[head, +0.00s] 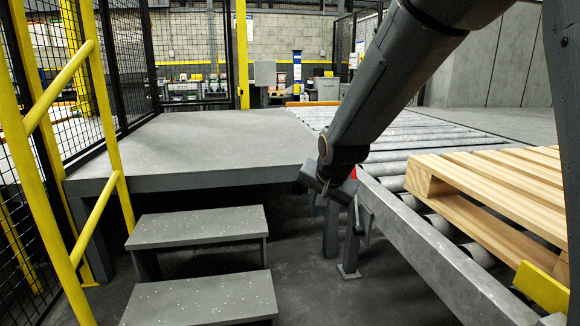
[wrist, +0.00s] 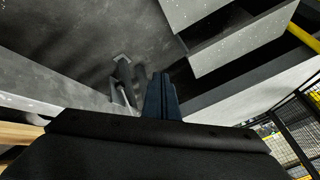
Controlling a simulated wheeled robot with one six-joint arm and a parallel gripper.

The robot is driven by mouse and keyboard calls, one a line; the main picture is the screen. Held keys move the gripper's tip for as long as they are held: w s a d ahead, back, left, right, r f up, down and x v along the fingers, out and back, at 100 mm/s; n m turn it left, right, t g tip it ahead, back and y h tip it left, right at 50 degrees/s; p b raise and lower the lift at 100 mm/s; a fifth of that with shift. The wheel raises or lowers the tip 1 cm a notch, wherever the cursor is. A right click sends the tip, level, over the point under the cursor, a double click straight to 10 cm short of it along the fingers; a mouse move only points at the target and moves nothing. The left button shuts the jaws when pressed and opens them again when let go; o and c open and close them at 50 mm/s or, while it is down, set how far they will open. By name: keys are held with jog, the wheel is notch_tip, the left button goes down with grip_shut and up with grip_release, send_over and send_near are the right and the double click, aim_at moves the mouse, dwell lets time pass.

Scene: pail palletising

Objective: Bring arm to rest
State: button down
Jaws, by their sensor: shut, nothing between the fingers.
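My arm comes down from the upper right in the head view, and my gripper (head: 316,205) hangs at its lower end. It is near the left edge of the roller conveyor (head: 430,250), above the dark floor beside the steps, and the wrist hides most of it. In the wrist view my gripper (wrist: 161,80) shows its two dark blue fingers together, with nothing between them. They point over the grey floor, and I see no contact with anything.
A wooden pallet (head: 500,185) lies on the rollers at the right. A grey platform (head: 200,140) with steps (head: 200,225) stands left of my gripper. Yellow railings (head: 75,65) and mesh fencing line the left. Open floor (head: 345,295) lies between steps and conveyor.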

jog(key=s+a+f+n+g, duration=0.15)
jog(key=s+n+g, duration=0.7)
jog(key=s, duration=2.65)
jog(key=d+r+m+t+h+p, duration=0.1)
jog(key=d+r+m+p, duration=0.2)
jog(key=d+r+p, duration=1)
notch_tip(320, 180, up, 3)
jog(key=p, duration=1)
jog(key=shift+d+f+t, duration=0.2)
jog(key=shift+t, duration=0.15)
jog(key=shift+d, duration=0.1)
